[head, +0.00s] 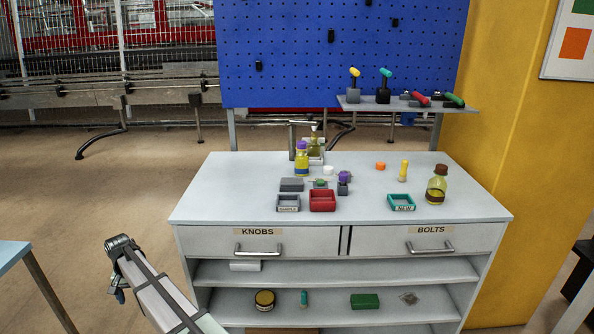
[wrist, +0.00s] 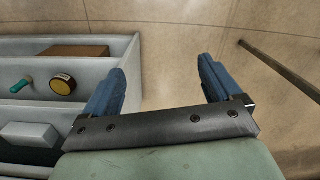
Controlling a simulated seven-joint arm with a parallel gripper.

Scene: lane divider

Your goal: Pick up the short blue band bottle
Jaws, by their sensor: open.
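A bottle (head: 302,161) with a purple cap, yellow contents and what looks like a blue band stands upright at the back of the white cabinet top, left of centre. A brown-capped bottle (head: 437,186) with a dark band stands near the right edge. A third bottle (head: 315,146), olive, stands behind the purple-capped one and is partly hidden. My gripper (wrist: 162,68) is open and empty, its blue fingers spread over bare floor beside the cabinet's shelves. It is far from the bottles, and the wrist view shows none of them.
On the cabinet top (head: 240,190) are a red tray (head: 322,201), grey tray (head: 288,203), green tray (head: 401,202) and a yellow peg (head: 403,171). A small shelf (head: 410,104) hangs above. The top's front left is clear.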

